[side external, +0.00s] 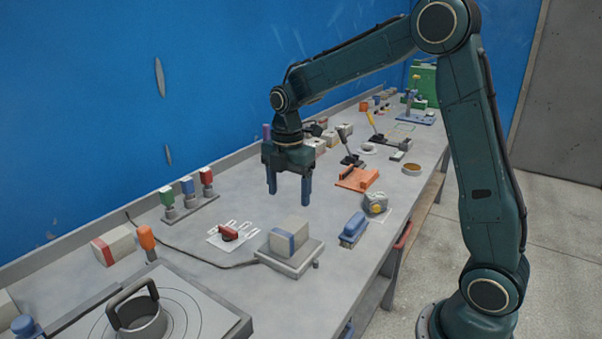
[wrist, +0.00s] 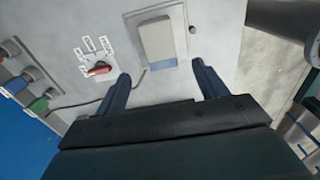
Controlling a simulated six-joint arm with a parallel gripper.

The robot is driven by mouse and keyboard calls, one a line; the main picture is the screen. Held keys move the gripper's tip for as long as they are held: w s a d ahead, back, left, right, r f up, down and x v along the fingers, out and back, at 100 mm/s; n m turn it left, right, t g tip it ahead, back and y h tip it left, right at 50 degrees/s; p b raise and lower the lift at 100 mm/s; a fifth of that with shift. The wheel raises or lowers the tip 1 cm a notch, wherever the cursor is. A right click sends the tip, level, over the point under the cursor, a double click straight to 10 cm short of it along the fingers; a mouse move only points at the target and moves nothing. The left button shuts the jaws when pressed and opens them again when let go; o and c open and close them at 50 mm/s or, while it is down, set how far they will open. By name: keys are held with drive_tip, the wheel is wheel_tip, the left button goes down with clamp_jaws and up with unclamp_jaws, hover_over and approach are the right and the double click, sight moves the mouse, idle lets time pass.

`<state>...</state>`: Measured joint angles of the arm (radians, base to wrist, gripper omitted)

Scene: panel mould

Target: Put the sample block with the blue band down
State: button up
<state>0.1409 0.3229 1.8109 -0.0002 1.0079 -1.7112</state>
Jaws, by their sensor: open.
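The sample block with the blue band (side external: 289,236) is grey-beige and rests on a low grey platform (side external: 290,262) on the bench. It also shows in the wrist view (wrist: 157,43), lying on the platform (wrist: 180,17), ahead of the fingers. My gripper (side external: 288,196) is open and empty, above the bench and higher than the block, apart from it. In the wrist view its two blue fingers (wrist: 160,88) are spread with nothing between them. The block's underside is hidden.
A red rotary switch (side external: 229,233) on a marked plate sits left of the platform. A blue item (side external: 354,229) lies to its right. Red, blue and green-topped pieces (side external: 187,187) stand in a rack at the back. A block with a red band (side external: 113,246) lies at left.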

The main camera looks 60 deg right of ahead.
drive_tip(key=s+a+r+m+t, duration=0.3)
drive_tip(key=s+a+r+m, duration=0.1)
drive_tip(key=s+r+m, duration=0.6)
drive_tip(key=s+a+f+m+t, duration=0.1)
drive_tip(key=s+a+m+t, duration=0.1)
drive_tip(key=s+m, duration=0.6)
drive_tip(key=s, duration=0.6)
drive_tip(key=shift+t, duration=0.3)
